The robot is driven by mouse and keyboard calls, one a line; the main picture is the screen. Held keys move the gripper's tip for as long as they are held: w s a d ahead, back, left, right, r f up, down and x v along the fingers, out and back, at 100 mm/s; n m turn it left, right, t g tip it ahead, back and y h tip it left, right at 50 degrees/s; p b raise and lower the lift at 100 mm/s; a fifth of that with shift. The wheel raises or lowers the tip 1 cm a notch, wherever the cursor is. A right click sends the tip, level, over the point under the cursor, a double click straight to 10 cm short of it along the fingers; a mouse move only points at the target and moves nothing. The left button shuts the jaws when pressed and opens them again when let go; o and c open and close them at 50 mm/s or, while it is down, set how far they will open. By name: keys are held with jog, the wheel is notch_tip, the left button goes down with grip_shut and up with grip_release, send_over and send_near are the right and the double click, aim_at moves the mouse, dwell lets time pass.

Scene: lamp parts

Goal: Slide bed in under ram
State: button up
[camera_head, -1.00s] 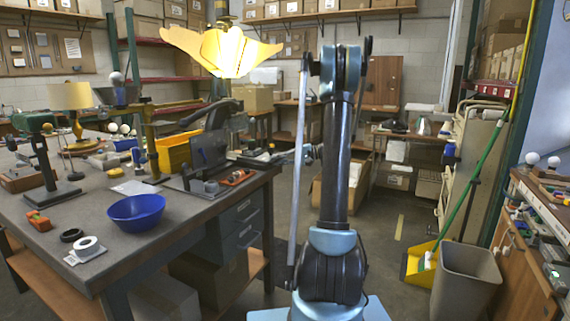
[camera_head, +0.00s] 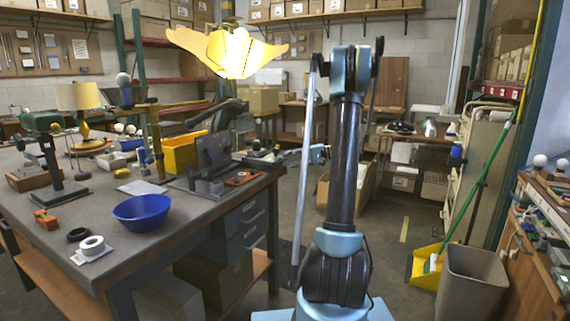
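A dark grey press-like machine (camera_head: 213,152) stands on the workbench, with a slanting dark lever at its top. It may carry the ram, but I cannot make out the ram clearly. At its foot lies a low dark plate with an orange-brown part (camera_head: 241,178) on it, possibly the bed; I cannot tell whether it lies under the ram. My arm rises in the middle of the view. A small blue and dark part, probably my gripper (camera_head: 316,154), shows left of the arm, right of the machine and apart from it. Its fingers are too small and partly hidden to read.
A yellow shade (camera_head: 230,52) hangs above. A grey waste bin (camera_head: 470,285) stands right; open floor lies between.

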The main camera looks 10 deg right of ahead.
jog(key=v, duration=0.8)
jog(key=shift+d, duration=0.35)
